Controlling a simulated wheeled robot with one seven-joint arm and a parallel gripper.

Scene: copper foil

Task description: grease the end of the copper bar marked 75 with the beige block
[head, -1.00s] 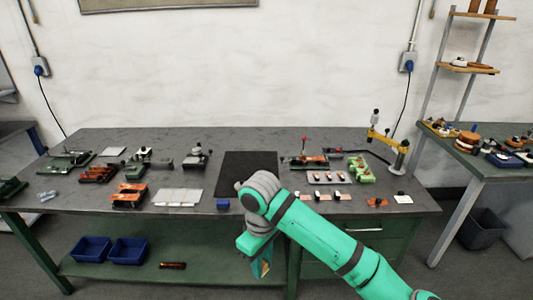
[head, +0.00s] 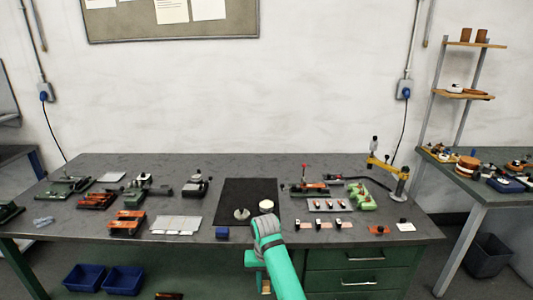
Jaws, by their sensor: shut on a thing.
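My gripper (head: 265,287) is low in front of the table's front edge, largely hidden by my own wrist. It is shut on a small tan thing (head: 266,285), of which only a sliver shows; I cannot tell whether it is the beige block. Several small pieces with copper colour and white plates lie at the right of the table, in a front row (head: 320,224) and on a pale tray (head: 346,209). No number can be read, so I cannot tell which bar is marked 75. A cream round thing (head: 266,205) and a grey-green round thing (head: 241,214) are on the black mat (head: 237,190).
Orange and green fixtures (head: 127,222) and pale plates (head: 175,225) lie at left. A green clamp piece (head: 361,197) and a yellow stand (head: 400,182) are at right. Blue bins (head: 122,279) are below.

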